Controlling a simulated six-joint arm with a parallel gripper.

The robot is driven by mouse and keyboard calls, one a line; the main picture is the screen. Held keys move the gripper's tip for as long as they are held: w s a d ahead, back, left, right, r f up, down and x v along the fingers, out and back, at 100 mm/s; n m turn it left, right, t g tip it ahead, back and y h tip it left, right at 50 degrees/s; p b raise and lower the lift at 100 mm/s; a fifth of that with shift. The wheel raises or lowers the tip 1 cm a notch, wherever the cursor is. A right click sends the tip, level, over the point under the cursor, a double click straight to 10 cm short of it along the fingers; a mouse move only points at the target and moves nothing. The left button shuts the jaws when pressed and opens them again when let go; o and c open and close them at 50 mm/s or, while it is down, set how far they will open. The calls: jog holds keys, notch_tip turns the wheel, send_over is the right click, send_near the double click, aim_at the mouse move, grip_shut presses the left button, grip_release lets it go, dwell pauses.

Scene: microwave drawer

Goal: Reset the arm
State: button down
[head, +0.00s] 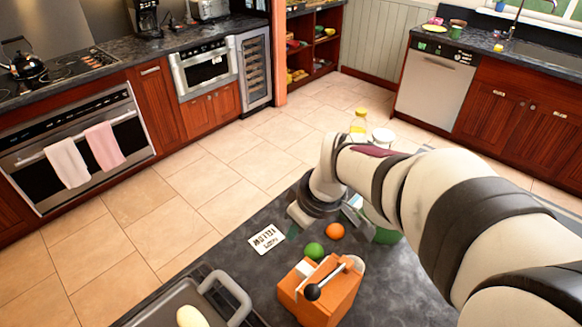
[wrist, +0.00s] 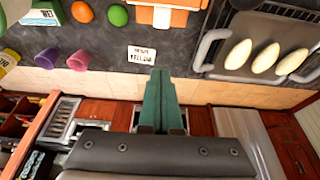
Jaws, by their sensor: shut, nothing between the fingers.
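My gripper (wrist: 159,74) shows in the wrist view with its green fingers together, shut and empty. Nothing touches the fingertips in that view. In the head view my arm reaches in from the right over the dark counter, and its wrist end hangs near a white card (head: 266,239) with printed text. The fingers are hard to make out there. The card also shows in the wrist view (wrist: 141,54), just beyond the fingertips in the picture.
On the counter are a green ball (head: 315,251), an orange ball (head: 335,231), an orange lever device (head: 322,293) and a tray (head: 177,300) with pale oval items. Purple (wrist: 76,57) and pink cups (wrist: 48,62) stand nearby. The microwave drawer (head: 206,66) is across open tiled floor.

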jog(key=s+d+r+m+t, duration=0.4)
jog(key=s+r+m, duration=0.4)
jog(key=s+m, duration=0.45)
jog(key=s+f+m+g+h, duration=0.1)
jog(key=s+f+m+g, duration=0.1)
jog(key=s+f+g, duration=0.5)
jog(key=s+f, duration=0.1)
jog(key=s, duration=0.2)
